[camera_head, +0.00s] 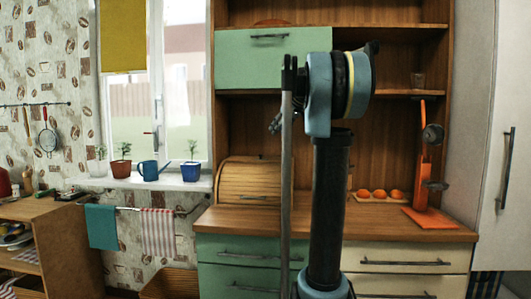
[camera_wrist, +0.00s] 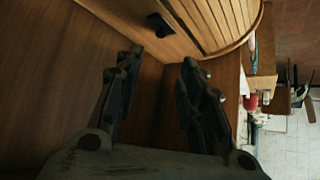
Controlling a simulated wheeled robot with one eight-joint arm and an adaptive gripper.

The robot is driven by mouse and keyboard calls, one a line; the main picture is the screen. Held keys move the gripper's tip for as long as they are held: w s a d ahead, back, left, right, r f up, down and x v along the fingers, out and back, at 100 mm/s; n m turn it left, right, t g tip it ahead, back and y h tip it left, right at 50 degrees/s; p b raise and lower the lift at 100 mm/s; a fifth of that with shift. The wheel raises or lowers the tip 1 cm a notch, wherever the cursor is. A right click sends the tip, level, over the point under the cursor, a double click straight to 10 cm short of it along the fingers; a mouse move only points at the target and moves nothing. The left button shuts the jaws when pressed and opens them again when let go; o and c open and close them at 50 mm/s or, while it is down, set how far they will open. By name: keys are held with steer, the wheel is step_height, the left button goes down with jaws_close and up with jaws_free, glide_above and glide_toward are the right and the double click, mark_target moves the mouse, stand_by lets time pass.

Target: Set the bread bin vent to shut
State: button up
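The bread bin (camera_head: 247,182) is a wooden roll-top box on the counter, left of my arm, with its slatted front down. Its slatted curve also fills the top of the wrist view (camera_wrist: 222,22). A small black knob (camera_wrist: 159,25) stands out from the bin's plain wooden side there. It may belong to the vent; its setting cannot be told. My gripper (camera_wrist: 158,70) is open and empty, its two dark fingers apart and pointing toward the bin, with the knob beyond the fingertips and apart from them. My arm hides the bin's right end in the head view.
The wooden counter (camera_head: 385,229) holds a tray with several orange fruits (camera_head: 379,194) and an orange stand (camera_head: 421,165) at the right. A green cupboard (camera_head: 265,58) hangs above the bin. Pots and a blue watering can (camera_head: 149,170) stand on the windowsill at the left.

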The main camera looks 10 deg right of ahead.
steer(key=x, duration=1.7)
steer(key=shift+w+f, duration=0.1)
steer(key=shift+w, duration=0.05)
jaws_close()
